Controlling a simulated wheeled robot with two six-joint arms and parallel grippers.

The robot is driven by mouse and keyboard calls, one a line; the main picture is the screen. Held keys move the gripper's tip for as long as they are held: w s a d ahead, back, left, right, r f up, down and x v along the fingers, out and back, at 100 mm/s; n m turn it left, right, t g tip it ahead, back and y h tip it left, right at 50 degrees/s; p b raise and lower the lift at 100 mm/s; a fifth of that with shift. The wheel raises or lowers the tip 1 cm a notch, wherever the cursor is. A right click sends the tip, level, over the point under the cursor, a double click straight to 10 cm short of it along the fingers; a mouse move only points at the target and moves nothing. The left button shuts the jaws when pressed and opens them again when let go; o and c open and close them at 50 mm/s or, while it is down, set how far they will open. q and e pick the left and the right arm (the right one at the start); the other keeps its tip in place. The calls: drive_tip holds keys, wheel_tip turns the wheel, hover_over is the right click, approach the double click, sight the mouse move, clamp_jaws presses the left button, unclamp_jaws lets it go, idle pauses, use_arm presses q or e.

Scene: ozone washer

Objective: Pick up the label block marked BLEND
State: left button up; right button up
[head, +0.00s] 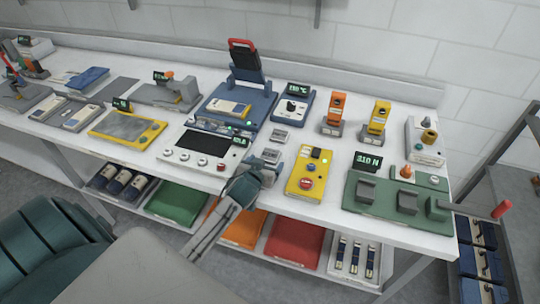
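Two small grey blocks with markings lie on the white bench near its middle: one farther back (281,135) and one nearer the front (271,155). Their lettering is too small to read, so I cannot tell which is marked BLEND. My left gripper (267,168) reaches over the front of the bench, with its tip close to the nearer block. I cannot tell whether it touches that block or whether its fingers are open. My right gripper is not in view.
A yellow button box (304,181) stands right of my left gripper, and a dark-screened panel (203,143) lies left. Behind is a blue press with a raised red-edged lid (245,62). A green fixture board (380,199) fills the bench's right end. Coloured trays (295,243) sit below.

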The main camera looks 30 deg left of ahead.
use_arm(q)
drive_tip(key=c, duration=1)
drive_tip(key=shift+r, duration=0.15)
